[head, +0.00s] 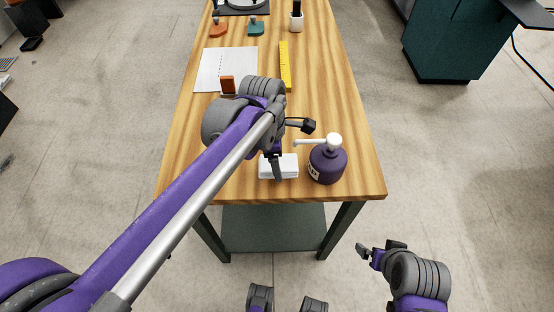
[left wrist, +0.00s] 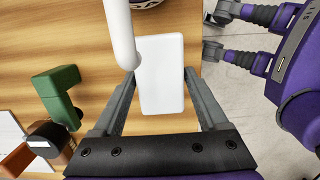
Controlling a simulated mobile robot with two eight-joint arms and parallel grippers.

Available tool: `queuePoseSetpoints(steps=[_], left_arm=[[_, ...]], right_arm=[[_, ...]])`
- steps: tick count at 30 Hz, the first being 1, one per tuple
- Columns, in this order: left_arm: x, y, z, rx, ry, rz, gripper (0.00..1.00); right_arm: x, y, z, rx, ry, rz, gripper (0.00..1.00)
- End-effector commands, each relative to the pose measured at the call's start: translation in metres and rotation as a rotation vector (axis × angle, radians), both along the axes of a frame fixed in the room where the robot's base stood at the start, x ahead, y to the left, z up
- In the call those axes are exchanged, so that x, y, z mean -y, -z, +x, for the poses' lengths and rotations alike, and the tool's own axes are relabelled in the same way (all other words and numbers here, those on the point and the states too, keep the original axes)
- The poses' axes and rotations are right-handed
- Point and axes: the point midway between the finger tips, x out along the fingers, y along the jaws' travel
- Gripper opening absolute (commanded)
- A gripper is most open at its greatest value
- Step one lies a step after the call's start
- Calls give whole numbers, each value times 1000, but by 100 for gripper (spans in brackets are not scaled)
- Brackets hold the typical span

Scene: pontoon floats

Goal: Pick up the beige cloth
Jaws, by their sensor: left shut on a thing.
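A smooth white rectangular slab (head: 290,165) lies at the near edge of the wooden table. It looks more white than beige, and I cannot tell from its surface whether it is folded cloth. My left gripper (head: 277,172) reaches down over it from above. In the left wrist view the same slab (left wrist: 162,95) sits between the two fingers of the left gripper (left wrist: 160,76), one along each side, and they are shut on it. My right gripper (head: 378,250) hangs empty off the table at the lower right; its finger gap is unclear.
A purple pump bottle (head: 328,165) stands just right of the slab, its white spout (left wrist: 122,35) pointing over toward it. A green piece (left wrist: 57,90) shows in the left wrist view.

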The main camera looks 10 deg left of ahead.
Motion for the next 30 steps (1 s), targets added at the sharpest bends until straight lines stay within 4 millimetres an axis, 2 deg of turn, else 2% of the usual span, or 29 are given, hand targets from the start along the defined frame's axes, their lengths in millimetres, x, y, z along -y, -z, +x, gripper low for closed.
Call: queuePoseSetpoints(steps=[9,15,21,30], left_arm=[[23,1,-83,0,6,0,23],[37,1,-128,0,6,-1,23],[44,1,-152,0,4,0,23],[46,1,-160,0,0,0,23]], right_arm=[[0,0,0,0,0,0,100],[0,-1,0,0,0,0,100],[0,-3,0,1,0,0,100],[0,-3,0,1,0,0,100]])
